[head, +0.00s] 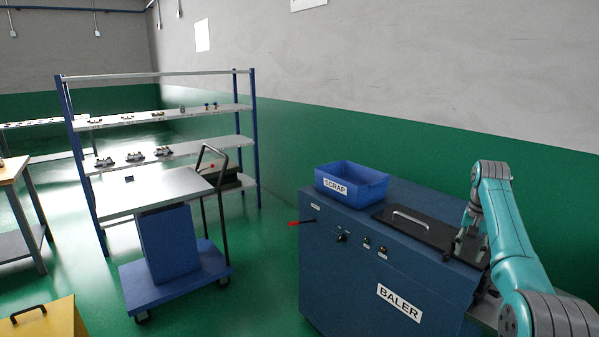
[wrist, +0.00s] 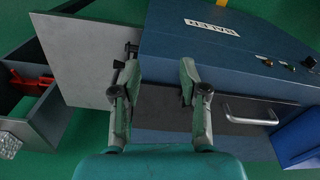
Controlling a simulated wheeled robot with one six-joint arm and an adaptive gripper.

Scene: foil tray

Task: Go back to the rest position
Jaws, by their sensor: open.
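My gripper (head: 458,246) is at the end of the teal arm at the right of the head view, over the right end of the baler's (head: 375,265) top. In the wrist view my gripper (wrist: 160,70) is open, its two fingers apart with nothing between them. The baler (wrist: 230,55) lies beneath and beyond the fingers, with its dark lid and silver handle (wrist: 250,115) on the right. A silvery crumpled item (wrist: 9,145), which looks like foil, is at the far left of the wrist view. It does not show in the head view.
A blue SCRAP bin (head: 352,184) stands on the baler. In the wrist view, a grey panel (wrist: 85,60) adjoins the baler, and a dark open box (wrist: 45,120) holds something red. A cart (head: 175,270) and shelving (head: 160,115) stand left, with open green floor between.

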